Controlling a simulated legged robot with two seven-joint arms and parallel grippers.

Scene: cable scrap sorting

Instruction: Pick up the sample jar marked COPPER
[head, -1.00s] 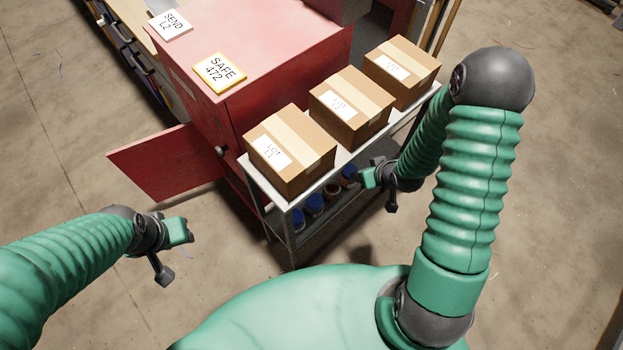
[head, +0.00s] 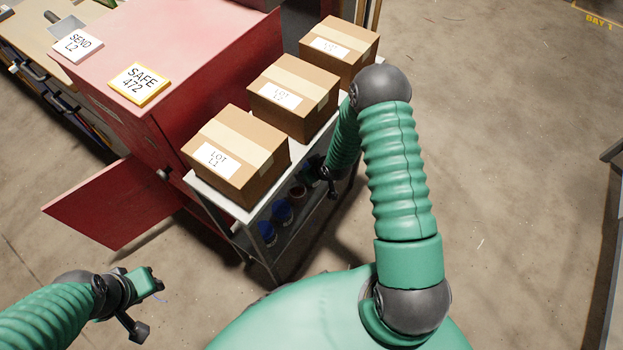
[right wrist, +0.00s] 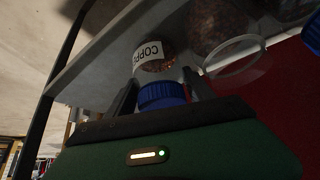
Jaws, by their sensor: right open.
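The sample jar (right wrist: 154,65) has a blue lid and a white label whose visible letters read COPP, with reddish-brown bits inside. In the right wrist view it appears upside down, with its lid between the two fingers of my right gripper (right wrist: 160,92). The fingers are open on either side, and I cannot tell whether they touch it. In the head view my right gripper (head: 313,172) is at the far end of the cart's lower shelf and hides most of what is there. My left gripper (head: 156,284) is in free space over the floor, its fingers too small to read.
Other jars (head: 282,212) stand on the lower shelf of the cart (head: 228,205). An open-mouthed clear jar (right wrist: 233,55) is beside the copper jar. Cartons (head: 233,150) stand on the cart's top. A red safe (head: 180,55) with an open door (head: 100,205) is left.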

